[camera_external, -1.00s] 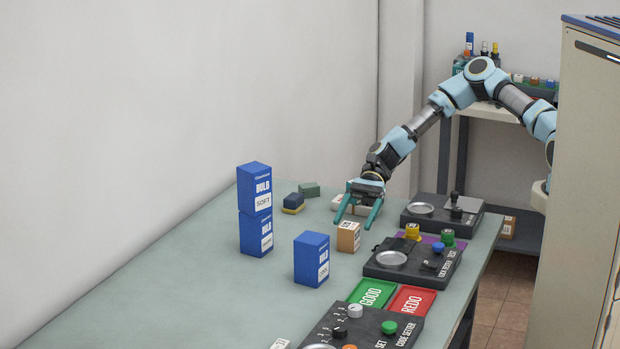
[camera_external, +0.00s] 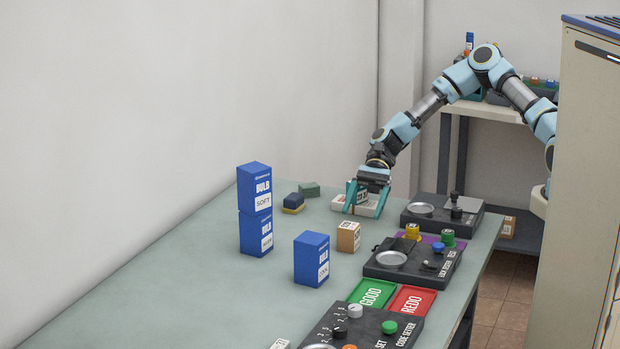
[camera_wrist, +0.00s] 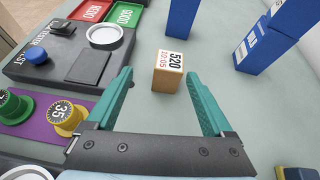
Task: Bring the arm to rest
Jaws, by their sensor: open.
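My gripper (camera_external: 366,198) is above the table (camera_external: 210,295), behind a small cardboard box (camera_external: 348,237) and in front of a low white item (camera_external: 338,203). Its two teal fingers are spread and point down. In the wrist view my gripper (camera_wrist: 168,95) is open, and the same box (camera_wrist: 168,72), printed "520", stands upright past the fingertips, with nothing gripped. My arm reaches in from the right, bent at a raised elbow.
Blue bulb boxes (camera_external: 311,260) stand on the left, two of them stacked (camera_external: 255,190). Black device panels (camera_external: 413,262), a green GOOD tray (camera_external: 373,292) and a red REDO tray (camera_external: 411,299) line the right side. A tall cabinet (camera_external: 585,180) stands at far right.

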